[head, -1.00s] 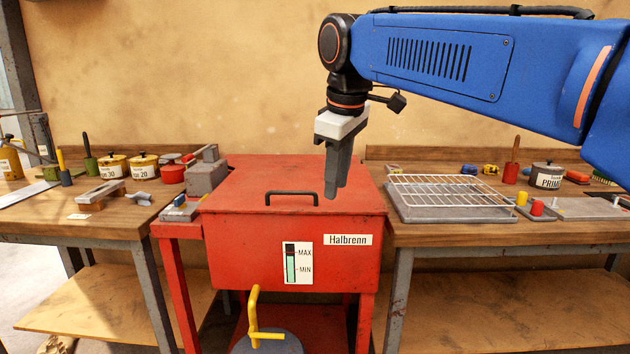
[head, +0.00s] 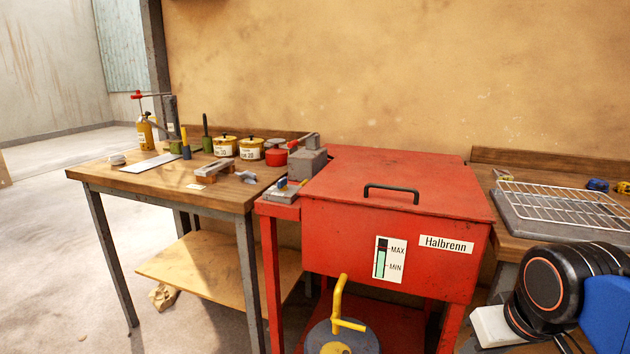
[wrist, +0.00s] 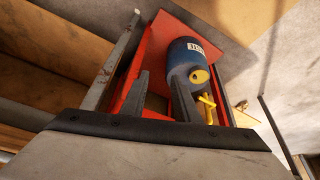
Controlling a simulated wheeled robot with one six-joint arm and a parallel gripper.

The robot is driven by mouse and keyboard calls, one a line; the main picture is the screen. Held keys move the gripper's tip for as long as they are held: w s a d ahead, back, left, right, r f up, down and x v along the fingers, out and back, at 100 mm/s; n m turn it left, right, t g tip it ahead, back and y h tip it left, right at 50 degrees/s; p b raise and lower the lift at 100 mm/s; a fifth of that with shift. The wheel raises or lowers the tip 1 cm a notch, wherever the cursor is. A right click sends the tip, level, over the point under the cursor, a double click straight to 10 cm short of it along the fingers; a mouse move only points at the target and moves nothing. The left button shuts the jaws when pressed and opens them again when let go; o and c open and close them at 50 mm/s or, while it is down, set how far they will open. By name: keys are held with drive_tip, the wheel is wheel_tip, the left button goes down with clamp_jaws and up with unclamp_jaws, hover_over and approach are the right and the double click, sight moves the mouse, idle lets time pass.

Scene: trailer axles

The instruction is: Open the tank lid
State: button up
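The red tank (head: 345,235), labelled "Halbrenn", stands right of centre in the head view. Its flat red lid (head: 385,172) lies shut on top. A dark bar handle (head: 391,189) sits near the lid's front edge and is clear of my arm. My gripper has its fingers out of the head view; only my wrist shows there, low at the right, in front of the tank's right side. In the wrist view my gripper (wrist: 160,80) is empty, its two fingers apart. The lid and handle do not show in the wrist view.
A blue-grey canister (wrist: 184,58) with a yellow handle shows beyond my fingers, on the red lower shelf (wrist: 143,82). A grey block (head: 307,164) stands beside the lid's left edge. Workbenches flank the tank; a wire rack (head: 560,205) lies on the right one.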

drive_tip(key=w+a+r+n+g, duration=0.1)
drive_tip(key=w+a+r+n, duration=0.3)
drive_tip(key=w+r, duration=0.7)
drive_tip(key=w+a+r+n+g, duration=0.1)
drive_tip(key=w+a+r+n, duration=0.5)
drive_tip(key=r, duration=0.8)
drive_tip(key=w+a+r+n+g, duration=0.1)
drive_tip(key=w+a+r+n, duration=0.15)
drive_tip(key=w+r, duration=0.9)
hover_over(391, 202)
drive_tip(key=shift+n+h, duration=0.4)
drive_tip(key=shift+n, duration=0.05)
wheel_tip(391, 202, down, 16)
drive_tip(key=shift+r, duration=0.2)
clamp_jaws()
